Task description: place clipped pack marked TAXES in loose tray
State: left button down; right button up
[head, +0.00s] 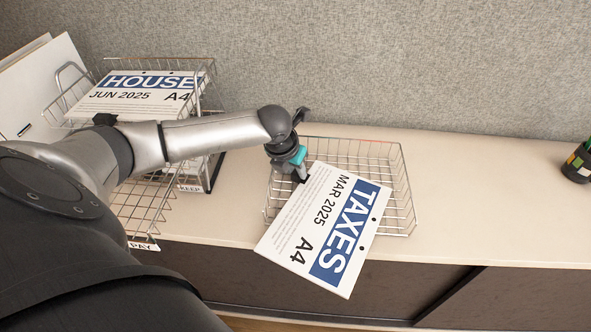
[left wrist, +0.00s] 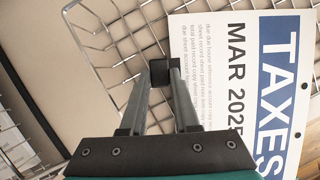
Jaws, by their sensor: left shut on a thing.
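The clipped pack marked TAXES (head: 335,222) is a white pack with a blue band and "MAR 2025 A4". It also shows in the left wrist view (left wrist: 273,92). My left gripper (head: 300,172) is shut on the pack at its black clip (left wrist: 159,70). The pack is over the loose wire tray (head: 400,190), turned askew, with its near end sticking out past the tray's front side. Whether it touches the tray cannot be told. My right gripper is not in view.
A wire tray rack with tags KEEP (head: 190,188) and PAY (head: 143,246) stands at left, partly hidden by my left arm. A HOUSE pack (head: 140,92) lies in its top tray. A dark cup (head: 578,162) stands far right. The cabinet top (head: 490,200) between is clear.

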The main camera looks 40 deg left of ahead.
pick_arm(q)
jog(key=c, duration=0.7)
grip_release()
jog(key=shift+o, duration=0.2)
